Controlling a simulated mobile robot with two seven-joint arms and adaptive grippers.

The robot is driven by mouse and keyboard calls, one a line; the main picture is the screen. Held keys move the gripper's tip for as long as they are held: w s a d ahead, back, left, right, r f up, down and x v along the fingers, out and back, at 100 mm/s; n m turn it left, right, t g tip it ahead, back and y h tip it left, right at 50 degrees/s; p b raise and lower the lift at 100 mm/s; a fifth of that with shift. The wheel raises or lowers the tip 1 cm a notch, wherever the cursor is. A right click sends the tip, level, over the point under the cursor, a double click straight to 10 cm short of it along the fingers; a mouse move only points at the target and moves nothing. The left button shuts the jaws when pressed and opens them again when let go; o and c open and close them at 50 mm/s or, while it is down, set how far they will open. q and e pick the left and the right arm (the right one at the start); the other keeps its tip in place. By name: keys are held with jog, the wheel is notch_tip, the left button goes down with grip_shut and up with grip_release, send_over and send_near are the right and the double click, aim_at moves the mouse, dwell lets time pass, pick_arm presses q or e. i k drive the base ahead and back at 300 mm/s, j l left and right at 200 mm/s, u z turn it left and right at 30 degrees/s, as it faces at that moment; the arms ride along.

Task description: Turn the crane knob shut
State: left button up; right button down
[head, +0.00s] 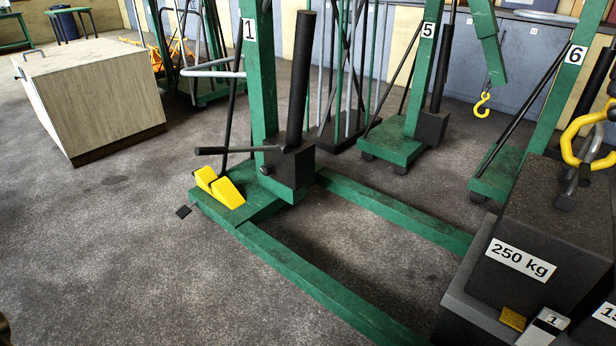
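The green workshop crane marked 1 (257,85) stands in the middle of the head view. Its black hydraulic cylinder (300,75) rises from a dark pump block (290,172). A black lever (240,150) sticks out to the left from the pump. A small roundish part (265,170) sits low at the left side of the block and may be the knob. It is too small to tell how far it is turned. Neither gripper is in view.
Yellow wedges (221,187) sit on the crane's base, and its green legs (310,283) run toward the lower right. A 250 kg weight (560,225) stands at right. A wooden box (95,95) stands at left. The floor (110,260) at front left is clear.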

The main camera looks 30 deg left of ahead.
aim_at(266, 171)
jog(key=j+z, duration=0.45)
jog(key=j, duration=2.55)
